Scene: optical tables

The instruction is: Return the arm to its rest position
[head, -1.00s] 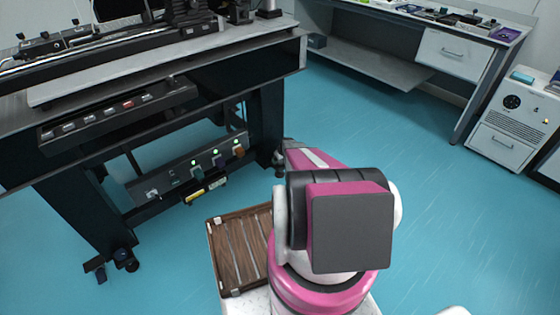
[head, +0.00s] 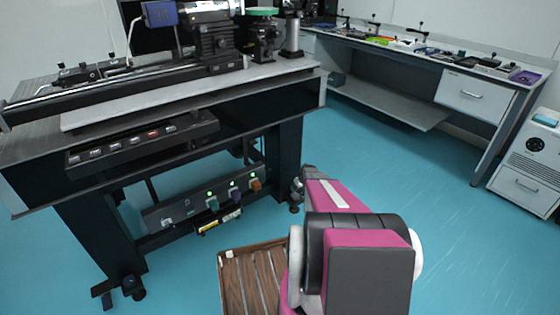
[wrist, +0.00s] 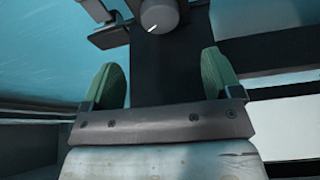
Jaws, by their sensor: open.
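My arm, with pink, white and dark grey links (head: 340,205), rises from the bottom centre of the head view. It is bent and points away toward the black optical table (head: 225,145). My gripper (wrist: 162,60) shows in the wrist view with two green-padded fingers spread wide apart. Nothing is held between them. A round grey knob and a dark post lie beyond the fingers there. In the head view the fingers cannot be made out beyond the arm links.
A brown slatted tray (head: 252,281) is beside my arm. The optical table, at left, carries a rail and dark instruments, with a lower shelf of lit switches (head: 210,200). A grey workbench (head: 385,100) and a white cabinet (head: 525,165) stand at right. Blue floor (head: 450,235) is open between.

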